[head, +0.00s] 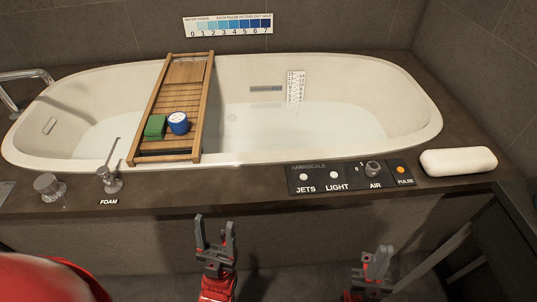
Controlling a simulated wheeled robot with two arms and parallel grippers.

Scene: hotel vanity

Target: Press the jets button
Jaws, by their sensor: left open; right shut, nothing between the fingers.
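The jets button (304,177) is a small white round button above the word JETS. It sits at the left end of a black control panel (320,184) on the dark tub deck, front right. My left gripper (214,222) is below the deck edge, left of the panel, pointing up with its two fingers apart and nothing between them. My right gripper (379,256) is lower right, below the panel, with its fingers shut and empty. Neither gripper touches the panel.
Beside the jets button are a white LIGHT button (334,175), an AIR knob (373,169) and an orange PULSE button (400,170). A white bolster (458,161) lies to the right. A wooden caddy (196,130) spans the tub. A dark table (511,225) stands at right.

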